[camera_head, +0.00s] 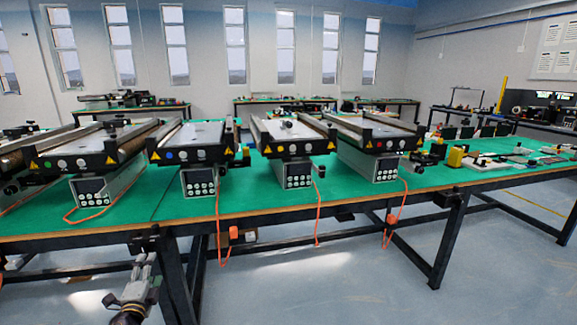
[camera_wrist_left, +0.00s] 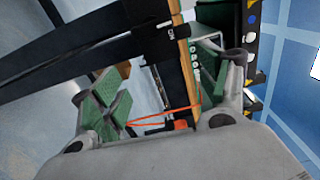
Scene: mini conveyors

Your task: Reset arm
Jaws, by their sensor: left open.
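My left gripper (camera_head: 145,264) is low at the left of the head view, in front of the green-topped table (camera_head: 330,200) and below its front edge. Its fingers point up toward the table's underside. In the left wrist view the same gripper (camera_wrist_left: 158,90) is open, with green pads on both fingers and nothing held between them. An orange cable (camera_wrist_left: 165,117) shows behind the gap between the fingers; I cannot tell how far off it is. My right gripper is in neither view.
Several mini conveyors (camera_head: 290,145) with control boxes stand along the table. Orange cables (camera_head: 318,215) hang over its front edge. Dark table legs (camera_head: 452,240) stand below, one close to the left gripper. The floor at front right (camera_head: 370,290) is clear.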

